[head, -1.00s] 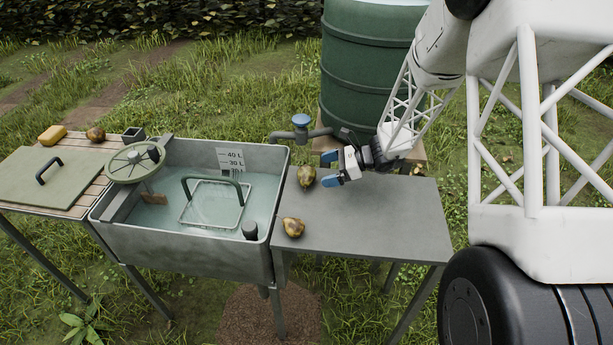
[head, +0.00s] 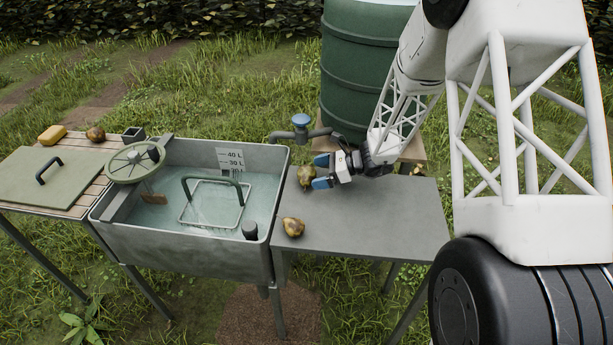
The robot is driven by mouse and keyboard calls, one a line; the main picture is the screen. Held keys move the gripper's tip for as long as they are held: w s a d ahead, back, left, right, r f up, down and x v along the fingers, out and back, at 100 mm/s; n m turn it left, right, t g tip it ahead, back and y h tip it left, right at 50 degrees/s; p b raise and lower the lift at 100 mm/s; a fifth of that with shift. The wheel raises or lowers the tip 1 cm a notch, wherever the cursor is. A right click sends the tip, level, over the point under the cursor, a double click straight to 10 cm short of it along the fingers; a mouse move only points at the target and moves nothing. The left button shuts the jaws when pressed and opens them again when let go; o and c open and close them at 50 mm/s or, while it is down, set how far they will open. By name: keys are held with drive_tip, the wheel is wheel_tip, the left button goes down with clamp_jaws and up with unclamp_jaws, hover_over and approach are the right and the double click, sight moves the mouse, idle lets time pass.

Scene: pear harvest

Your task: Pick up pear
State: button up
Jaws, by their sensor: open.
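One brownish-green pear (head: 305,178) lies at the back left of the grey side table. My gripper (head: 318,172) is open beside it, its blue fingertips pointing left. The fingertips overlap the pear's right side in the picture; I cannot tell whether they touch it. A second pear (head: 293,227) lies near the table's left edge, closer to the front, apart from my gripper. A third pear (head: 95,134) lies on the slatted board at the far left.
The grey table (head: 375,220) is clear on its right and front. The water-filled sink (head: 185,255) adjoins it on the left, with a blue-topped tap (head: 301,121) behind. A green barrel (head: 360,75) stands at the back.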

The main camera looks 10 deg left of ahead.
sight(304, 175)
drive_tip(key=shift+a+f, duration=0.1)
drive_tip(key=shift+a, duration=0.1)
drive_tip(key=shift+x, duration=2.45)
drive_tip(key=shift+c, duration=0.2)
drive_tip(key=c, duration=0.8)
drive_tip(key=shift+r, duration=0.2)
